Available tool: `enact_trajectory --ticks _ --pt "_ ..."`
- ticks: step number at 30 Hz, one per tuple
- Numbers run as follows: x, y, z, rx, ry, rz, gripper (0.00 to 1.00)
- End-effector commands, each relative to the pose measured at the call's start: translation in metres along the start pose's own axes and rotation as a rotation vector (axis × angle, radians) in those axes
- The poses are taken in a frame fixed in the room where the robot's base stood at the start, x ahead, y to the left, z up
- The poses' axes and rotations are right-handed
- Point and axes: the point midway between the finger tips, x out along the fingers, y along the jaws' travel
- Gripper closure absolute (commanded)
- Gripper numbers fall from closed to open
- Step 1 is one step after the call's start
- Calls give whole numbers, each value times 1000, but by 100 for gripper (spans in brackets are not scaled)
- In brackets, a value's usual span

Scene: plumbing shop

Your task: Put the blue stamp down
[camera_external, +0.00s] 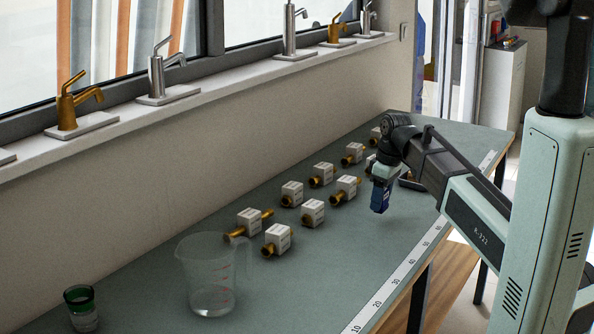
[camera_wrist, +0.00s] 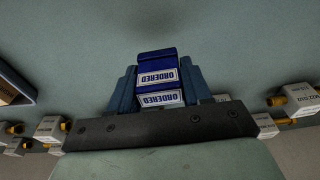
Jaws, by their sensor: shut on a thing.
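The blue stamp (camera_wrist: 157,68) is between the fingers of my gripper (camera_wrist: 158,88) in the wrist view. It is dark blue with white labels reading "ORDERED". In the external view the stamp (camera_external: 380,197) hangs below my gripper (camera_external: 383,178), and its lower end appears to be above the table (camera_external: 350,240). My gripper is shut on the stamp. The stamp's far side is hidden by the fingers and wrist.
Several white box valves with brass ends (camera_external: 312,212) stand in rows left of and behind my gripper. A clear measuring jug (camera_external: 212,285) and a green-topped jar (camera_external: 82,308) stand at the near left. A ruler strip (camera_external: 400,270) runs along the right edge. The table between is clear.

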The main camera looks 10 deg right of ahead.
Motion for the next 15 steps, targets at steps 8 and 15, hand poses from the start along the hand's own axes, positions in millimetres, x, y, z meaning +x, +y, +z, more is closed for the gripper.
enact_trajectory --ticks 8,15 --pt "29 0 5 0 -1 -1 81" --pt "33 0 5 0 0 0 81"
